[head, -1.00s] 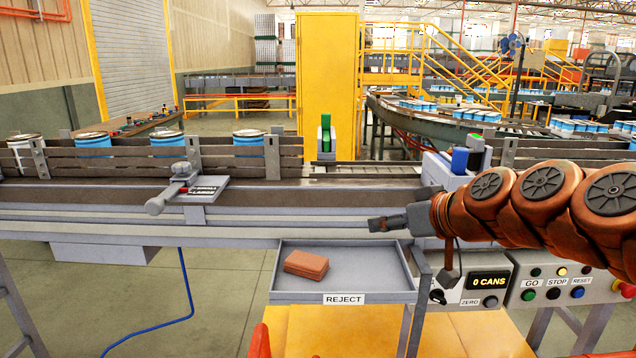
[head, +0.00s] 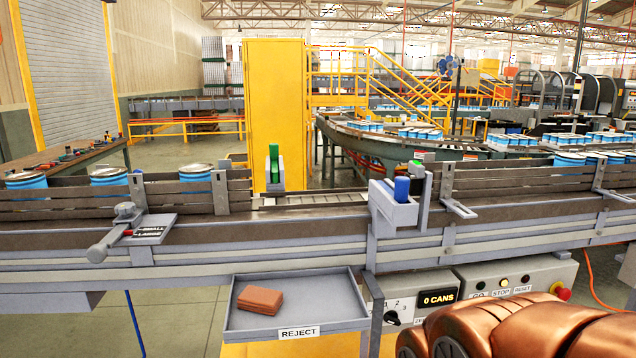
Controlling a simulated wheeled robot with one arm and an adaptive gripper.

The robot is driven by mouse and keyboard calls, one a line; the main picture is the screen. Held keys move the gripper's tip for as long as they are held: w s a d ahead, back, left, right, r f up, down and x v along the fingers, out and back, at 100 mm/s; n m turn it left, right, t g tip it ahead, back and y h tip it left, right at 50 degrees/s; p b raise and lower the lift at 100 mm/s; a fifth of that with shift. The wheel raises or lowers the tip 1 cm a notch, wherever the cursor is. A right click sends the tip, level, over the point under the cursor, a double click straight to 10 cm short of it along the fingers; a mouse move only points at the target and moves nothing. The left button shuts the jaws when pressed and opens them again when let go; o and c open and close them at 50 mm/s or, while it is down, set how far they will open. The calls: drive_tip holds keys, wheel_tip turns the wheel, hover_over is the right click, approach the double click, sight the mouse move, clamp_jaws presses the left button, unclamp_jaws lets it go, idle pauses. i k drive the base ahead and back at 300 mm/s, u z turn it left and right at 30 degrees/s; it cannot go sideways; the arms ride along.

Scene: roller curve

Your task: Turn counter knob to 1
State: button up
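The counter knob (head: 392,317) is a small black dial on the front of the grey counter box (head: 372,290), right of the reject tray. The counter display (head: 437,298) reads 0 CANS. My copper-coloured arm fills the bottom right corner, to the right of the knob, and covers the lower right of the counter box. My gripper is outside the picture, so its state is hidden.
A grey REJECT tray (head: 343,285) holding a brown block (head: 260,300) stands left of the counter box. A button panel (head: 517,277) with a red button is to the right, partly behind my arm. The conveyor (head: 300,226) runs behind, with several blue cans at left.

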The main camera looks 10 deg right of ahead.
sight(391, 317)
drive_tip(key=z, duration=0.35)
drive_tip(key=k, duration=0.25)
drive_tip(key=z, duration=0.55)
drive_tip(key=i, duration=0.3)
drive_tip(key=u, duration=0.25)
drive_tip(key=k, duration=1.3)
drive_tip(key=u, duration=0.75)
drive_tip(key=i, duration=0.85)
drive_tip(key=u, duration=0.35)
